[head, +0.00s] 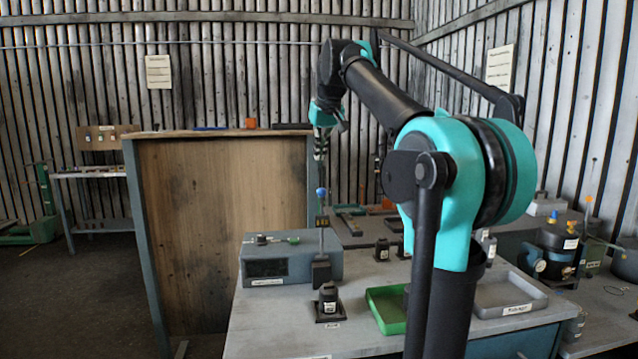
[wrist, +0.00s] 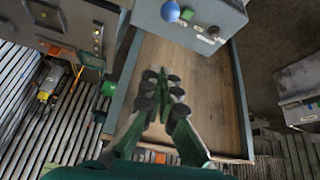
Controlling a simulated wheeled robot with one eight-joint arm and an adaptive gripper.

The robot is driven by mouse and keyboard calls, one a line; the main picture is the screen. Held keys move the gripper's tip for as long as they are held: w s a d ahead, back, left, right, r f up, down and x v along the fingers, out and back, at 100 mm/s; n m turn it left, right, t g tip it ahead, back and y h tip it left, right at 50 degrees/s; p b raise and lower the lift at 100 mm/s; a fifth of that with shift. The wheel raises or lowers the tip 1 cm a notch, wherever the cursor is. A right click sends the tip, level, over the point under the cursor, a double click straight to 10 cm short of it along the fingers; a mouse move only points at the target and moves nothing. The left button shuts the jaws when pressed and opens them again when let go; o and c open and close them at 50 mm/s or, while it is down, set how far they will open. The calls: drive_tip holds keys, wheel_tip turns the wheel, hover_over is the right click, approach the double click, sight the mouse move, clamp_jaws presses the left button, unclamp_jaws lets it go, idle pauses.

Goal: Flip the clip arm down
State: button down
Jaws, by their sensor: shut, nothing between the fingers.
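The clip arm (head: 322,235) appears to be the thin upright rod with a blue ball knob (head: 322,193) on its top. It stands on a small dark block (head: 321,272) at the right front corner of the grey-blue box (head: 290,262). In the wrist view the blue knob (wrist: 170,12) shows at the top edge, beyond my fingertips. My gripper (head: 321,154) points down above the knob, with a gap between them. In the wrist view my gripper (wrist: 165,84) has its dark-padded fingers close together and nothing held. The clip arm's catch cannot be made out.
A green tray (head: 386,308) and a grey tray (head: 510,297) lie on the table right of the box. A small black device (head: 328,302) stands in front. A tall wooden panel (head: 225,230) rises behind the box. The table's front left is clear.

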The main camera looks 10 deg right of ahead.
wheel_tip(320, 180, down, 10)
drive_tip(key=w, duration=0.1)
drive_tip(key=shift+r, duration=0.25)
idle(0.6)
idle(0.4)
